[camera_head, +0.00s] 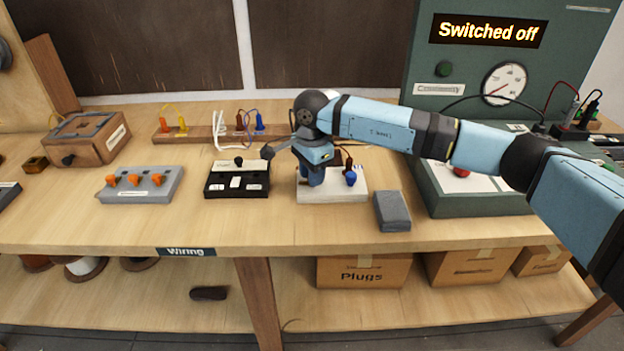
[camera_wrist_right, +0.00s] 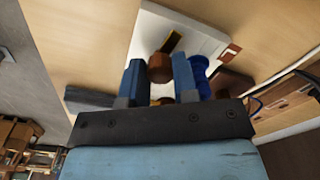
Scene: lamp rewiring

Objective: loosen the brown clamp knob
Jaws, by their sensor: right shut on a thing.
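A white block (camera_head: 335,196) stands on the wooden bench, right of the black box. My right gripper (camera_head: 314,178) reaches down over its left part. The right wrist view shows the gripper (camera_wrist_right: 159,82) shut on the brown clamp knob (camera_wrist_right: 160,67), one blue finger on each side. In the head view my gripper hides this knob. A blue knob (camera_head: 351,178) sits on the block to the right; it also shows beside the finger in the wrist view (camera_wrist_right: 200,70). Another brown part (camera_wrist_right: 231,84) lies beyond it. My left gripper is not in view.
A black box (camera_head: 223,190) stands close left of the white block. A grey block (camera_head: 392,211) lies to its right. A green console (camera_head: 470,203) stands further right. A grey unit with orange levers (camera_head: 160,190) is at the left. The bench front is clear.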

